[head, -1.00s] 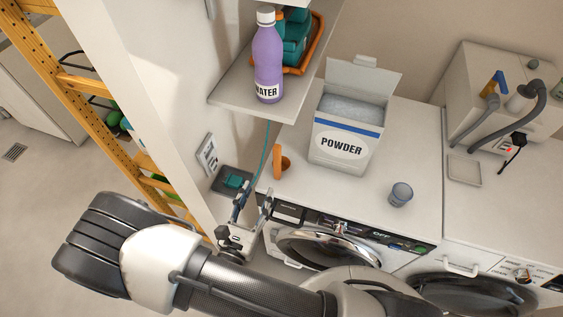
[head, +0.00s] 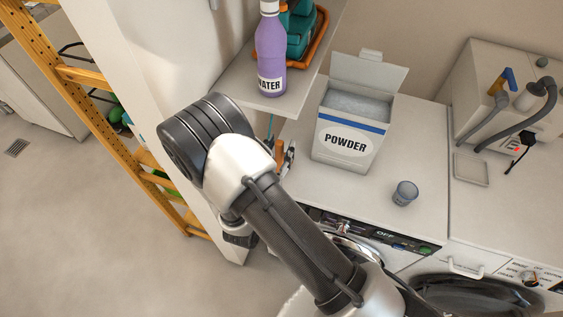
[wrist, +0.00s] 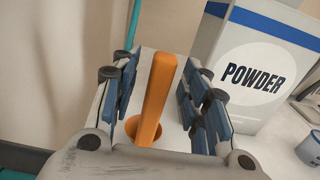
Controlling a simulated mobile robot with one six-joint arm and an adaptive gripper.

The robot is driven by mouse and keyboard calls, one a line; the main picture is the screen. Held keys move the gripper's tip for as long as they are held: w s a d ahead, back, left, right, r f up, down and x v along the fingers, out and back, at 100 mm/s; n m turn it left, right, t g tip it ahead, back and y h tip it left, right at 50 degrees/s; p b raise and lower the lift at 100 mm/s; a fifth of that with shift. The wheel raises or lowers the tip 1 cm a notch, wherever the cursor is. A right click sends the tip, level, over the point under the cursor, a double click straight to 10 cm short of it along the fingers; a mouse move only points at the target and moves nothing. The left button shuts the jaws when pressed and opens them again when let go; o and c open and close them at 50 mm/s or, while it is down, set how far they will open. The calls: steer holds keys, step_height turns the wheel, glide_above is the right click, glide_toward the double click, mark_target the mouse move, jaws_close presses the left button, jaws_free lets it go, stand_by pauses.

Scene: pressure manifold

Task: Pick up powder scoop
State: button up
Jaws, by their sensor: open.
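The orange powder scoop (wrist: 158,95) is on top of the left white machine, near its left edge. In the wrist view its long handle rises between the two blue-padded fingers of my gripper (wrist: 159,82), with a rounded orange part at its lower end. The fingers are open, with gaps on both sides of the handle. In the head view only a small part of the scoop (head: 279,150) shows behind my arm, with a fingertip beside it. My arm hides most of the gripper there.
The white POWDER box (head: 347,140) stands open to the right of the scoop. A grey cup (head: 405,193) sits in front of it. A shelf (head: 238,92) with a purple WATER bottle (head: 270,55) overhangs at upper left. The wall is close on the left.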

steer(key=shift+w, duration=0.2)
steer(key=shift+c, duration=0.4)
jaws_close()
